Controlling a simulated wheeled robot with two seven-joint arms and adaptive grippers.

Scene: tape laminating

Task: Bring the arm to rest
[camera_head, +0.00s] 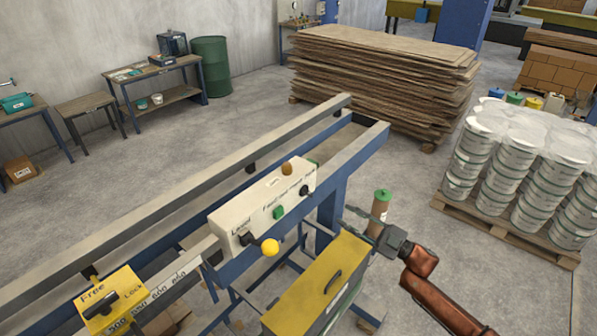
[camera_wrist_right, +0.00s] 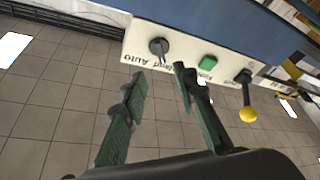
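My right arm, reddish-brown, comes in from the lower right of the head view. Its dark gripper (camera_head: 362,222) is to the right of the white control box (camera_head: 265,205), apart from it and above the floor. In the right wrist view the two green-padded fingers (camera_wrist_right: 160,76) stand apart with nothing between them, so the gripper is open. The control box shows there too (camera_wrist_right: 222,65), beyond the fingertips, with a black knob (camera_wrist_right: 158,46), a green button (camera_wrist_right: 208,62) and a yellow-ended lever (camera_wrist_right: 248,113). My left gripper is not in view.
A blue-grey machine frame (camera_head: 330,205) carries the control box. A yellow-topped box (camera_head: 318,285) stands just left of my right arm. A green-topped cylinder (camera_head: 380,203) is close to the gripper. Stacked boards (camera_head: 385,75) and white buckets (camera_head: 520,165) stand behind, with open floor between.

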